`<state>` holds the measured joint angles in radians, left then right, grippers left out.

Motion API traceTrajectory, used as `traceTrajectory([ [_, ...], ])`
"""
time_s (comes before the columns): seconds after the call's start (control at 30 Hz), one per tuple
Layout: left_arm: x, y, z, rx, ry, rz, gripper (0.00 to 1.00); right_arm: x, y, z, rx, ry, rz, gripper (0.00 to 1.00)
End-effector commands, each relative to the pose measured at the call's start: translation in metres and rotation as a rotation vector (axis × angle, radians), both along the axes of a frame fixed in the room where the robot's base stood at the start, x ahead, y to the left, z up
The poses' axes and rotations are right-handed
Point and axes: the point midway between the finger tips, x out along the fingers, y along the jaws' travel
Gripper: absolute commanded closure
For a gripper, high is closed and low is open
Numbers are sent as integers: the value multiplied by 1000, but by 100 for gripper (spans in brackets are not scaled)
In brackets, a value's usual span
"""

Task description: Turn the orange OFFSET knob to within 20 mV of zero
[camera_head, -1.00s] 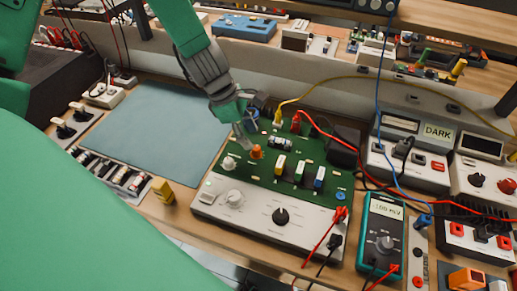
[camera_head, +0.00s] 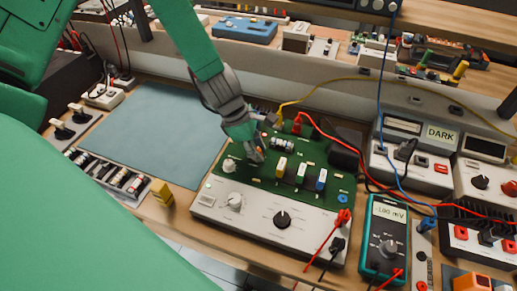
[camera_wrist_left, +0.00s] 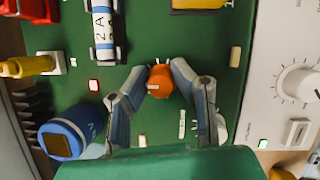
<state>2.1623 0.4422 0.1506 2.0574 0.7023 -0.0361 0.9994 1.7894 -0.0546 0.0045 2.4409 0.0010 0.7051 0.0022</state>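The orange OFFSET knob (camera_wrist_left: 160,82) sits on the green circuit board (camera_wrist_left: 215,45). In the wrist view it is between the tips of my left gripper (camera_wrist_left: 162,72), with no clear gap on either side. In the head view the left gripper (camera_head: 256,158) comes down over the knob and hides most of it. The teal multimeter (camera_head: 383,240) stands at the right of the board and its display reads about 180 mV; its sign is too small to tell. My right gripper is not in view.
A blue capacitor (camera_wrist_left: 68,135) and a striped cylindrical part (camera_wrist_left: 103,30) stand near the gripper. A white panel with a black knob (camera_head: 282,217) fronts the board. Red and black leads cross at the right. A blue-grey mat (camera_head: 150,130) at left is clear.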

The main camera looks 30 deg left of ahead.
Motion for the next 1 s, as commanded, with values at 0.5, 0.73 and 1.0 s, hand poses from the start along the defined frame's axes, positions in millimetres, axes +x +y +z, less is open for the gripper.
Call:
traceTrajectory([
  [0.5, 0, 4, 1, 9, 3, -181, 100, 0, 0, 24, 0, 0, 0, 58],
  [0.73, 1, 5, 1, 10, 3, -391, 100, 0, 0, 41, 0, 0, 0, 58],
  [1.0, 1, 6, -1, 9, 2, -649, 100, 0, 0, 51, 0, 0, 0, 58],
])
